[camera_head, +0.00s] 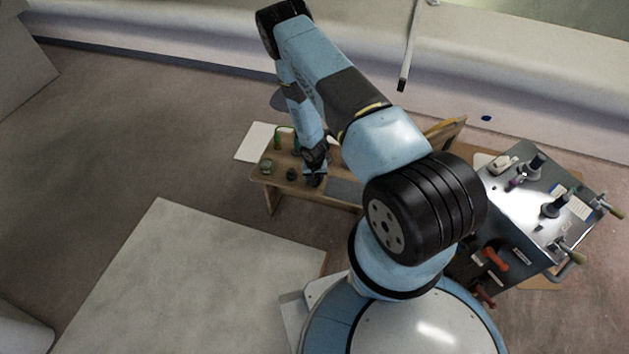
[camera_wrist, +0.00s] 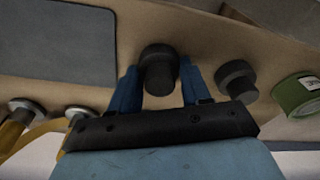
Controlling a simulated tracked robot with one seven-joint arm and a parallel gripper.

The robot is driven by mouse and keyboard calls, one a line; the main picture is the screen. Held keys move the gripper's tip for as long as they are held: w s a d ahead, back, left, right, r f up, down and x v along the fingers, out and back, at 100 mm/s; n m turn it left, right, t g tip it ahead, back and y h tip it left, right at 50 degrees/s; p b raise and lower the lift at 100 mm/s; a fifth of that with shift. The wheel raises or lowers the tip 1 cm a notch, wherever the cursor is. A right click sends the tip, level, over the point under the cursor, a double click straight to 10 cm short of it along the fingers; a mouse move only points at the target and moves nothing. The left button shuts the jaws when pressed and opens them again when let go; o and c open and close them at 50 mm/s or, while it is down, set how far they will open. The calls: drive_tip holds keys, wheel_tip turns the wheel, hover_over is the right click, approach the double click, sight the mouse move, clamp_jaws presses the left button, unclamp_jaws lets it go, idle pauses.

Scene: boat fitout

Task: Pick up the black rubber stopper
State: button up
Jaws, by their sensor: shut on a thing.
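In the wrist view a black rubber stopper (camera_wrist: 159,62), round with a stepped shape, sits between the two blue fingers of my gripper (camera_wrist: 159,82), which is shut on it. A second, similar black stopper (camera_wrist: 236,78) stands just right of the fingers, apart from them. In the head view my gripper (camera_head: 314,178) is low over the wooden bench, and its fingertips are hard to make out there. The second stopper (camera_head: 291,174) shows to its left. I cannot tell whether the held stopper still touches the bench.
A green tin (camera_wrist: 297,95) stands beyond the second stopper; it is also on the wooden bench (camera_head: 268,181) in the head view (camera_head: 267,166). A dark grey mat (camera_wrist: 62,42) lies on the bench.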

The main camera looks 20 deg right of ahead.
drive_tip(key=shift+c, duration=0.7)
drive_tip(key=shift+r, duration=0.6)
wheel_tip(320, 180, up, 2)
drive_tip(key=shift+d+r, duration=0.1)
drive_tip(key=shift+r, duration=0.1)
drive_tip(key=s+d+r, duration=0.4)
drive_tip(key=s+r, duration=0.5)
drive_tip(key=s, duration=0.4)
drive_tip(key=shift+s+d+r, duration=0.15)
drive_tip(key=shift+r, duration=0.1)
